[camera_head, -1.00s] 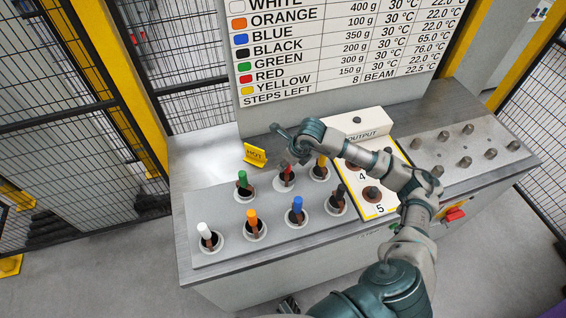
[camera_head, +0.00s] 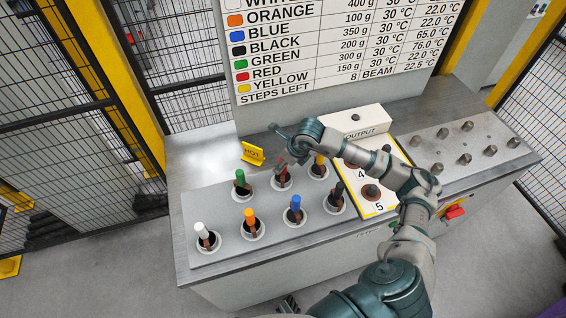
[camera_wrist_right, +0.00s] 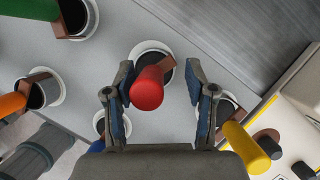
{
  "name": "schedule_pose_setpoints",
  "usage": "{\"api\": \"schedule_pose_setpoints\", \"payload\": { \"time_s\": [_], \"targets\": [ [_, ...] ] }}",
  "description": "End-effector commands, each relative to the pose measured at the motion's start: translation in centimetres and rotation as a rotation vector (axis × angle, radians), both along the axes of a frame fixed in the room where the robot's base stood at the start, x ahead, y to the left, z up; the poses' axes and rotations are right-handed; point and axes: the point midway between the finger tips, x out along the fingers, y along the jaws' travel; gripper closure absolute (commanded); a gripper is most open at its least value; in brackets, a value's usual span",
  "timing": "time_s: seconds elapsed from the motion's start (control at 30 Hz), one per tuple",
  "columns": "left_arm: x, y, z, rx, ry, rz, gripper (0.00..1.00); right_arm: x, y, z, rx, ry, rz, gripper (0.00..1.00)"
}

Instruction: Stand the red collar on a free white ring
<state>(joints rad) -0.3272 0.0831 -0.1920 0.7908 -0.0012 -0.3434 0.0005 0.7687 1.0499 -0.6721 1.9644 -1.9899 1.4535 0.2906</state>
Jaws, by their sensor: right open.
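The red collar (camera_wrist_right: 147,88) is a red cylinder on a brown piece in a white ring (camera_wrist_right: 152,48); in the head view the collar (camera_head: 283,164) is partly hidden by my right gripper (camera_head: 284,155). In the right wrist view my right gripper (camera_wrist_right: 160,86) is open, its fingers on either side of the collar with gaps to both. White (camera_head: 201,230), orange (camera_head: 249,215), blue (camera_head: 296,202), green (camera_head: 240,177), yellow (camera_head: 319,160) and black (camera_head: 339,188) pieces stand in other white rings. I see no clearly empty ring. A small dark part at the bottom may be my left gripper (camera_head: 290,304).
A yellow HOT sign (camera_head: 252,152) stands behind the ring plate (camera_head: 196,207). A grey plate with several metal pegs (camera_head: 465,159) is at the right. The board (camera_head: 345,45) stands behind.

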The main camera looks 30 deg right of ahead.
Motion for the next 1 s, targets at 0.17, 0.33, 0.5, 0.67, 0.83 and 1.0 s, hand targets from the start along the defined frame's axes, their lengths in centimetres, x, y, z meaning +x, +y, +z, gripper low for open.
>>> {"api": "schedule_pose_setpoints", "payload": {
  "time_s": [0.17,0.33,0.5,0.67,0.83,1.0],
  "targets": [
    [0.0,0.1,0.0,-0.001,-0.001,-0.001,0.44,-0.2,0.0,0.7,-0.002,-0.001,0.0,0.45],
    [0.0,0.1,0.0,-0.002,-0.001,0.0,0.44,-1.3,-0.5,3.7,-0.003,-0.003,-0.001,0.45],
    [0.0,0.1,0.0,-0.001,0.0,0.0,0.44,-2.7,-1.5,7.2,0.0,-0.003,-0.002,0.45],
    [0.0,0.0,0.0,0.0,0.0,0.0,0.44,-3.7,-2.1,9.6,0.003,-0.002,-0.001,0.45],
    [0.0,0.0,0.0,0.0,0.0,0.0,0.44,-4.1,-2.3,10.7,0.004,0.0,-0.001,0.45],
    [0.0,0.0,0.0,-0.001,0.0,0.0,0.44,-4.2,-2.2,10.9,0.003,0.001,0.0,0.45]
  ]
}}
